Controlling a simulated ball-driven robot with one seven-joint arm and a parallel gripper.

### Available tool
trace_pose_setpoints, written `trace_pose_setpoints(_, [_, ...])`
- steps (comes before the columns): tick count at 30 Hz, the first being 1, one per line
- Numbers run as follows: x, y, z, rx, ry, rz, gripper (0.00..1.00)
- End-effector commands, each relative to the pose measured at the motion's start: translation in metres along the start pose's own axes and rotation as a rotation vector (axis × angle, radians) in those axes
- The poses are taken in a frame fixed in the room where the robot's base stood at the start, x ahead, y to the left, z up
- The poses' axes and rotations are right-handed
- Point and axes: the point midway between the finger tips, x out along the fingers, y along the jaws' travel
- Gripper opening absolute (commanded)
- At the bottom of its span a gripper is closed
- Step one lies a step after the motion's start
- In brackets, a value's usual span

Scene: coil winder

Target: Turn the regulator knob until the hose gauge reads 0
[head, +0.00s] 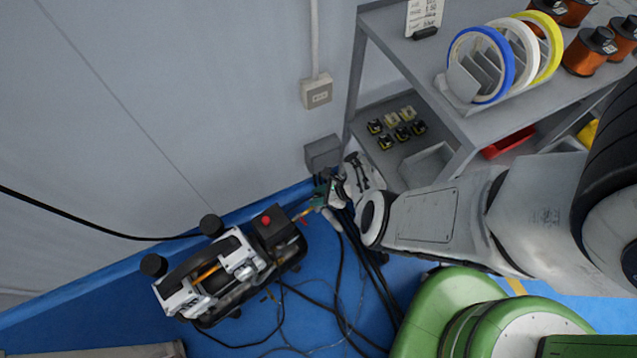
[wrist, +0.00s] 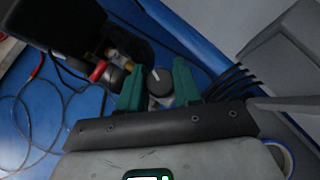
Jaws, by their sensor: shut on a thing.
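The regulator knob (wrist: 160,82) is a dark round knob with a pale pointer line, seen between the two green fingers of my gripper (wrist: 159,70) in the wrist view. The gripper is shut on the knob, one finger on each side. In the head view my gripper (head: 322,192) is beside the right end of the compressor (head: 228,268), by the blue wall edge. The knob is too small and covered to make out there. Brass fittings (wrist: 112,54) and a red part (wrist: 98,71) are left of the knob. No hose gauge face is readable in either view.
A grey shelf (head: 455,112) with tape rolls (head: 484,62) and copper coils (head: 588,52) stands at the right. Cables and hoses (head: 340,290) run over the blue floor. A wall box (head: 322,153) is just behind my gripper.

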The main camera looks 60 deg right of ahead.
Motion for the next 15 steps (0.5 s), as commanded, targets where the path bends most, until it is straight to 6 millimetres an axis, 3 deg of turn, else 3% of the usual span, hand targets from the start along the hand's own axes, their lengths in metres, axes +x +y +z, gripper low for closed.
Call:
trace_pose_setpoints(8, [0.0019,-0.0009,0.0046,-0.001,-0.007,0.000,0.03])
trace_pose_setpoints(9, [0.0020,-0.0009,0.0046,-0.001,-0.007,0.000,0.35])
trace_pose_setpoints(15, [0.0013,-0.0006,0.0031,0.000,-0.005,0.000,0.54])
